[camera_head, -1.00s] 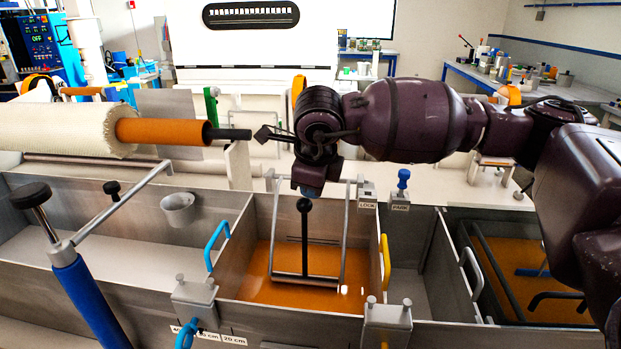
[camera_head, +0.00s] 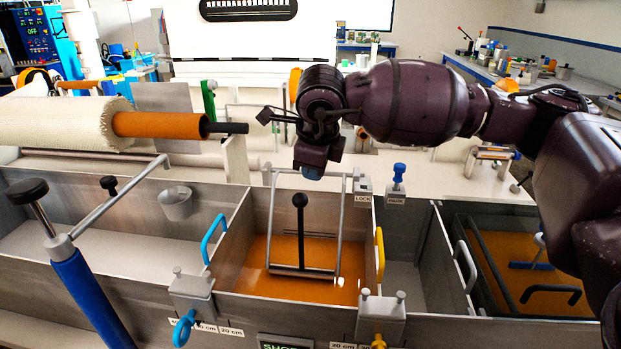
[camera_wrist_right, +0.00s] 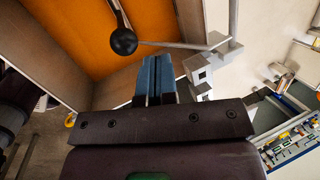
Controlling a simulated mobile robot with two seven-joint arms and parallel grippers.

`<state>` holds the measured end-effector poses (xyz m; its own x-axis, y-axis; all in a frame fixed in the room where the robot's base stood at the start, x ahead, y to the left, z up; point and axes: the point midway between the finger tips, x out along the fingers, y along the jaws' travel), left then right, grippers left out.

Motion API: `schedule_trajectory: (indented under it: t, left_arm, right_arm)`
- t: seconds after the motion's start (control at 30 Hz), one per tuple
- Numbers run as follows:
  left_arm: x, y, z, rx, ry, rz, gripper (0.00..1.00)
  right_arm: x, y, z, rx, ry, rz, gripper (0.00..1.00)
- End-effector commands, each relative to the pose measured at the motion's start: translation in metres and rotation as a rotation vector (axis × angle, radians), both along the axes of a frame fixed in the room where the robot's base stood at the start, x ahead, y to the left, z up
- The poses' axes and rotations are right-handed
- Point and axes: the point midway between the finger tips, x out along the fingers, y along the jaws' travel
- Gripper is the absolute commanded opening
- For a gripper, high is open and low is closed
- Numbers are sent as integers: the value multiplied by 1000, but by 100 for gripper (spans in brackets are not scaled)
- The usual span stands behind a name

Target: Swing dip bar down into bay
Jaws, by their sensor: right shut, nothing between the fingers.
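The dip bar (camera_head: 337,235) is a grey metal frame with a black ball-topped handle (camera_head: 300,201). It hangs from the back wall of the middle bay (camera_head: 240,243). Its crossbar is low, at or just over the orange resin (camera_head: 330,291); I cannot tell whether it touches. My right gripper (camera_head: 312,172) points down above the bay's back edge, behind the handle and apart from it. In the right wrist view its blue fingers (camera_wrist_right: 155,80) are shut and empty, with the black ball (camera_wrist_right: 123,41) beyond them. My left gripper is out of view.
A LOCK plate (camera_head: 362,197) and a blue PARK knob (camera_head: 399,172) stand right of the bar. Blue (camera_head: 214,238) and yellow (camera_head: 380,254) handles flank the bay. A fabric roll (camera_head: 60,124) lies at left. A blue lever (camera_head: 90,296) rises at front left.

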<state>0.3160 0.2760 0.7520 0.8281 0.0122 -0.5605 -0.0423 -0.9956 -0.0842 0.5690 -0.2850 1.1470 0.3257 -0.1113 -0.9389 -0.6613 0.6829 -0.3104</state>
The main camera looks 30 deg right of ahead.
Motion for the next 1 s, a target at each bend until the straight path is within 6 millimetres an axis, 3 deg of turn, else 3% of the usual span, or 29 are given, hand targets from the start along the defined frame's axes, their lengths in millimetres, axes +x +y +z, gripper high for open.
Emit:
schedule_trajectory:
  t: [0.03,0.3,0.5,0.7,1.0]
  left_arm:
    - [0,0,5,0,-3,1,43]
    - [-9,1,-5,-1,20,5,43]
    - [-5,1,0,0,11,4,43]
    - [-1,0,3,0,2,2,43]
    - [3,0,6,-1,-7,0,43]
  right_arm:
    - [2,-4,15,1,-10,-3,0]
    - [-20,6,62,0,-12,-1,0]
    - [-32,11,88,0,-10,-2,0]
    - [-37,13,99,-1,-10,-2,0]
    - [-38,13,100,0,-9,-3,0]
